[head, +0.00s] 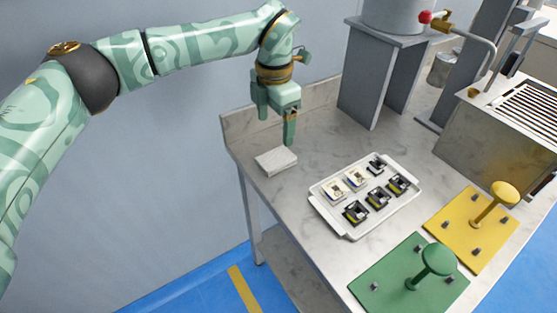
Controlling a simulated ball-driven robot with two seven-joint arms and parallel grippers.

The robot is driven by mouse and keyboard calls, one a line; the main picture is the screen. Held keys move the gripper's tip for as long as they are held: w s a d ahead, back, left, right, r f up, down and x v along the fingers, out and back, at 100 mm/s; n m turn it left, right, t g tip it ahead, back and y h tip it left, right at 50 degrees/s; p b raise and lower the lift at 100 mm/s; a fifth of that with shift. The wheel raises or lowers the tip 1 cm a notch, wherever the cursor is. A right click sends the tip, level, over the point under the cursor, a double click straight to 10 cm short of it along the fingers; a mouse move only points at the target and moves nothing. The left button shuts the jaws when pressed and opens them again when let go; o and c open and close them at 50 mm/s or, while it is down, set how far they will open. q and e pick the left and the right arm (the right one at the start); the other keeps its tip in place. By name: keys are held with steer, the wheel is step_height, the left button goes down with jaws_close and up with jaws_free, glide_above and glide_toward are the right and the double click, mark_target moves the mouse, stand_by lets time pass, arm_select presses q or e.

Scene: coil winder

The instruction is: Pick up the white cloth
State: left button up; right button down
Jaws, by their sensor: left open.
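The white cloth (276,161) lies as a flat folded pad on the left end of the worktop, close to its edge. My left gripper (274,128) points down above and just behind the cloth. Its fingers are apart and nothing shows between them. I cannot tell the exact height of the fingertips over the worktop. My right gripper is not in view.
A white tray (348,233) with several small coil parts stands right of the cloth. A green plate (382,288) and a yellow plate (457,246), each with a knobbed post, lie farther right. A grey stand (363,88) with a tank (397,14) rises behind.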

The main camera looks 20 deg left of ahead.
mark_target(276, 157)
arm_select(q)
step_height(276, 157, down, 4)
steer(key=shift+w+b, duration=0.1)
steer(key=shift+b, duration=0.4)
step_height(276, 157, down, 5)
steer(key=b, duration=0.3)
steer(key=shift+d+f, duration=0.15)
steer(key=shift+f, duration=0.05)
steer(key=shift+s+r, duration=0.2)
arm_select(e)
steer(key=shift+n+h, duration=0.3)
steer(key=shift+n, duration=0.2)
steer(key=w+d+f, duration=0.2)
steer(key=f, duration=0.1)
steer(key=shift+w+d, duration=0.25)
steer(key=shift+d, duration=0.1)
arm_select(q)
steer(key=c, duration=1.1)
